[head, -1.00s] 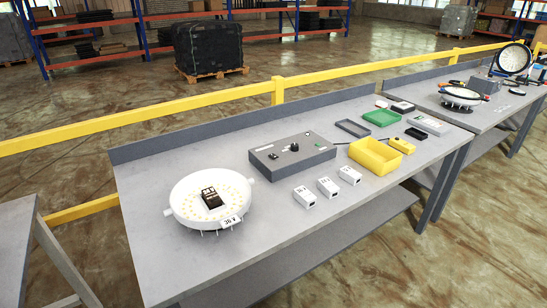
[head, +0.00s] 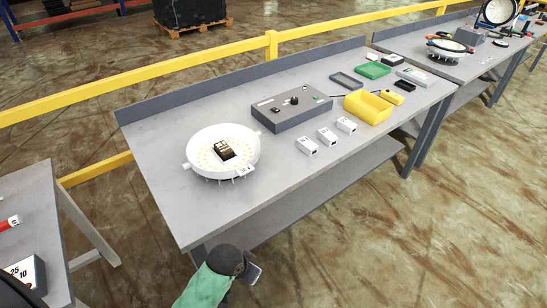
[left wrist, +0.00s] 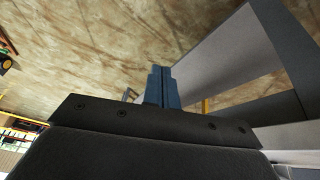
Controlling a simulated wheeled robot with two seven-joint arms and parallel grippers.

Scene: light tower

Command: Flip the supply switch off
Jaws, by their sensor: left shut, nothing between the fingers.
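The grey supply box (head: 305,117) sits on the near workbench, toward its back edge. Its top carries a black knob (head: 294,100) and a small dark switch (head: 276,110); the switch's position is too small to tell. My left gripper (head: 254,273) is low at the bottom of the head view, in front of the bench's front edge and well apart from the box. In the left wrist view its fingers (left wrist: 163,88) are together and empty, over the floor beside a bench. My right gripper is not in view.
A round white lamp (head: 239,137) with a dark block on it stands left of the box. The bench front (head: 270,188) is clear.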

